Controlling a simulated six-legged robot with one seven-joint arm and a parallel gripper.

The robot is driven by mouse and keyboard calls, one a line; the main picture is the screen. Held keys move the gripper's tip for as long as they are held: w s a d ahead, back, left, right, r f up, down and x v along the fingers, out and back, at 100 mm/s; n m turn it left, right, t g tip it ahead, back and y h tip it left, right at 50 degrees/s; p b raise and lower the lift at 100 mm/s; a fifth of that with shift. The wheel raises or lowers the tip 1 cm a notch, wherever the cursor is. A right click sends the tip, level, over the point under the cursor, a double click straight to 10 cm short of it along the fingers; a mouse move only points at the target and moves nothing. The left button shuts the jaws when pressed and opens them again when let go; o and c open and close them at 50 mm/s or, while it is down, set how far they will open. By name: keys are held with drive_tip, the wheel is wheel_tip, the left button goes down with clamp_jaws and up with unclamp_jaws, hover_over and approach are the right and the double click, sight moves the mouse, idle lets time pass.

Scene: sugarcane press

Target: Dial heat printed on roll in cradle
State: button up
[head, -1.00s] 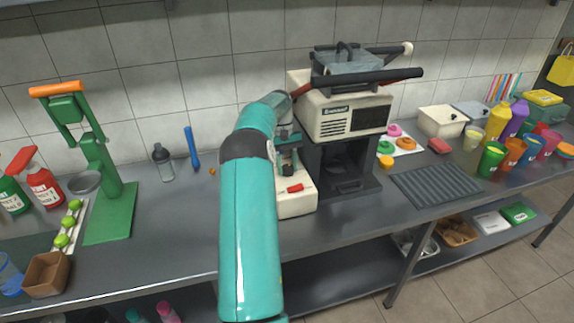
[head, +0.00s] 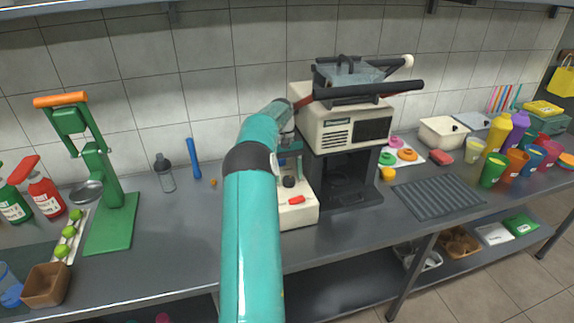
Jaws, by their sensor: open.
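The cream and black machine (head: 345,125) stands at the back middle, with a grey block and black bars on top. I cannot tell which part is the roll or its cradle, and no printed heat value is readable. A low cream base (head: 298,215) juts out at its left front, with a dark round knob (head: 289,181) and a red switch (head: 297,200). My teal arm reaches up from the bottom middle and bends at the wrist by the machine's left side. My gripper (head: 291,158) is open, just above the knob, mostly hidden behind my arm; its fingertips are unclear.
A green hand press (head: 100,185) stands at left beside spray bottles and limes. A blue stick (head: 193,158) and grey bottle (head: 164,173) stand near the wall. A ribbed dark mat (head: 438,198) and coloured cups lie right. The counter's front middle is clear.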

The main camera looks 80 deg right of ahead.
drive_tip(key=v, duration=0.6)
drive_tip(key=shift+r, duration=0.25)
drive_tip(key=shift+w+d, duration=0.1)
